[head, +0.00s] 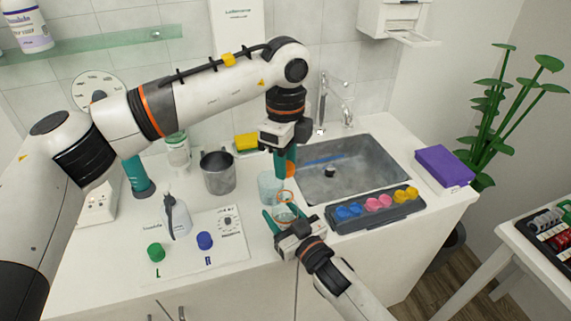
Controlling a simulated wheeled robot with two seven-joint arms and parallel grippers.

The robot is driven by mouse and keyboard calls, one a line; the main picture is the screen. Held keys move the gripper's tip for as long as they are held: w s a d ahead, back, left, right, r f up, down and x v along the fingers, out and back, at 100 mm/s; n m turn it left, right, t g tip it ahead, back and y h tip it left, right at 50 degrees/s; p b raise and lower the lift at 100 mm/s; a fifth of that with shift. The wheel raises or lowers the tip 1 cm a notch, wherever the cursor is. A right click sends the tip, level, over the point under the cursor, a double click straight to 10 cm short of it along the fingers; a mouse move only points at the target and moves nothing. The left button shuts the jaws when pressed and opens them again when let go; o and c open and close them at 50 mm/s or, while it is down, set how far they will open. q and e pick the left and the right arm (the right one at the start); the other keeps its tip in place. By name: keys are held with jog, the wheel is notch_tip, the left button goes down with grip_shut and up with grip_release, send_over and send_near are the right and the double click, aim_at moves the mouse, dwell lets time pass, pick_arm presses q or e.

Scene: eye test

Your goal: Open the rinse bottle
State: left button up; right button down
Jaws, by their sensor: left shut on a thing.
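A clear vessel with an orange ring at its top (284,197) stands on the counter in front of the sink; I take it to be the rinse bottle, but I read no label on it. My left gripper (287,168) points down just above it and is shut on a small orange piece (291,170), which looks like a cap. The piece is apart from the ring below. My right gripper (284,214) comes from the front with one teal finger on each side of the clear vessel. I cannot tell whether its fingers touch the vessel.
A clear tumbler (269,184) stands close behind the vessel. A metal mug (218,174), a white bottle with dark nozzle (176,218), and green (155,252) and blue (205,240) caps are left. The sink (365,160), dark tray (385,217) and purple box (444,167) are right.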

jog(key=c, duration=0.5)
grip_release()
